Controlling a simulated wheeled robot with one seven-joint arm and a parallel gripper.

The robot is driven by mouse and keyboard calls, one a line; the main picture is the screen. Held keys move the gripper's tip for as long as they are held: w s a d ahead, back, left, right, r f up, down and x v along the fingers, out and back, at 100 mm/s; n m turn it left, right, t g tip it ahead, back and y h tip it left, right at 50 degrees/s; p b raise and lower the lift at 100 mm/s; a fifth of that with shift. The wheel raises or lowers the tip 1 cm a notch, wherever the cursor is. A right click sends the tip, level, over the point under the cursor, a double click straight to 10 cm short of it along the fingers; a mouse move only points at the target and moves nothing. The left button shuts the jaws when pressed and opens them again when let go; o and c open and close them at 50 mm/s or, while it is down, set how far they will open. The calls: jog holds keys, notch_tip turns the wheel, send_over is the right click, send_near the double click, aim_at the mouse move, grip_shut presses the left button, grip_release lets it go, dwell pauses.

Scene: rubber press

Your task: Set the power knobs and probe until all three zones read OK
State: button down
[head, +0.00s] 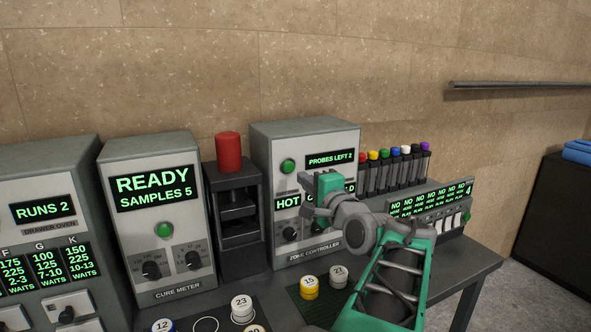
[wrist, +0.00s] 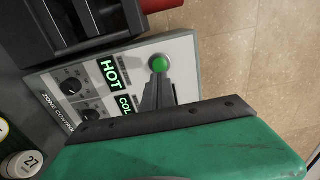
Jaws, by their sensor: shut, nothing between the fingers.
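The second display (wrist: 124,103) shows COL in the wrist view, the rest covered. The third is mostly hidden behind my arm, with only a D at its end showing. A green button (head: 288,166) sits at the controller's upper left; it also shows in the wrist view (wrist: 158,63). Two black knobs (wrist: 71,86) (wrist: 91,115) show there too. My gripper (wrist: 158,82) is shut and empty, its fingertips close to the green button; contact is unclear.
A black press with a red cylinder (head: 229,152) stands left of the controller. Beyond it are the cure meter (head: 150,160), reading READY SAMPLES 5, and the drawer oven. Coloured-cap vials (head: 386,172) stand right. Numbered pucks (head: 309,284) lie on the bench in front.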

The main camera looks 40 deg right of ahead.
aim_at(290, 168)
jog(key=p+x, duration=0.1)
jog(key=x, duration=0.4)
jog(key=shift+w+d, duration=0.1)
jog(key=shift+w, duration=0.2)
jog(key=shift+x, duration=0.85)
jog(key=shift+s, duration=0.1)
jog(key=shift+s+f, duration=0.1)
jog(key=shift+s, duration=0.2)
jog(key=b+v, duration=0.3)
jog(key=v, duration=1)
jog(key=shift+s, duration=0.15)
